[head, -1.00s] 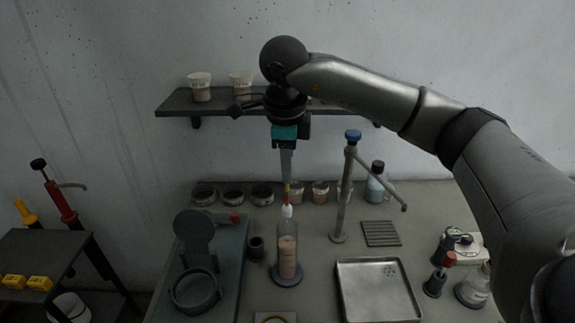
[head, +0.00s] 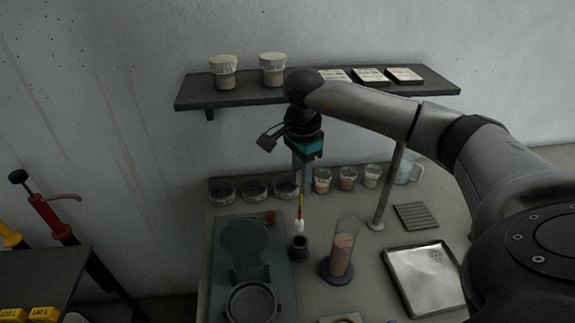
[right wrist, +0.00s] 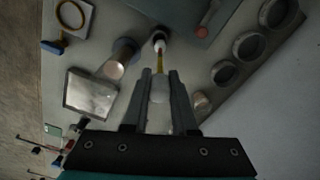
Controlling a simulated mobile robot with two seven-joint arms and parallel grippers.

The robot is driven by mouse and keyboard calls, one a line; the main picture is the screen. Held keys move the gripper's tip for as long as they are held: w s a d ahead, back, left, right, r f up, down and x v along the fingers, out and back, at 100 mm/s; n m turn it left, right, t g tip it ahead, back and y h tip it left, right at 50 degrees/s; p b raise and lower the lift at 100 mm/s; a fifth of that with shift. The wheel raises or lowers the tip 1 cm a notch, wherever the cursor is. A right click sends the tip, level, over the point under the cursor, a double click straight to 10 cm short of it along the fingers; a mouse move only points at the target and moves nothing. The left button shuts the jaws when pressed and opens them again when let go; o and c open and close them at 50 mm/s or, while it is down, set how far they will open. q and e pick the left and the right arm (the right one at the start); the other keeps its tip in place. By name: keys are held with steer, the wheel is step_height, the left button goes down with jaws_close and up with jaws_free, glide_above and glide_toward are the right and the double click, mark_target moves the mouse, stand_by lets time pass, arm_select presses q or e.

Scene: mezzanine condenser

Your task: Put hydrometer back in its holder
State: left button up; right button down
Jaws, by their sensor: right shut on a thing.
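My right gripper (head: 301,182) points down and is shut on the hydrometer (head: 299,222), a thin stem with yellow and red bands and a white bulb at its lower end. The hydrometer hangs close to upright. The small dark cup-shaped holder (head: 298,250) stands on the bench just below the bulb. In the right wrist view the hydrometer (right wrist: 159,47) reaches from between the fingers toward the holder (right wrist: 159,34), and the bulb overlaps its rim. I cannot tell whether the bulb is inside or just above it. My left gripper is not in view.
A glass cylinder with brown sediment (head: 343,256) stands close right of the holder. A grey-green tray with a round dish (head: 250,302) lies to the left. Several small cups (head: 347,178) line the back below the wall shelf (head: 190,98). A metal tray (head: 425,275) lies right.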

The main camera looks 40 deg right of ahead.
mark_target(301, 220)
steer(key=shift+d+f, duration=0.1)
steer(key=shift+f, duration=0.1)
steer(key=shift+s+f, duration=0.1)
steer(key=shift+f, duration=0.2)
step_height(301, 220, down, 9)
steer(key=b, duration=0.7)
steer(key=shift+r, duration=0.2)
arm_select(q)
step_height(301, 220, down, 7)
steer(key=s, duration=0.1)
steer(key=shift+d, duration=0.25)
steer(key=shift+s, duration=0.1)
arm_select(e)
steer(key=c, duration=0.6)
jaws_free()
steer(key=shift+r, duration=0.15)
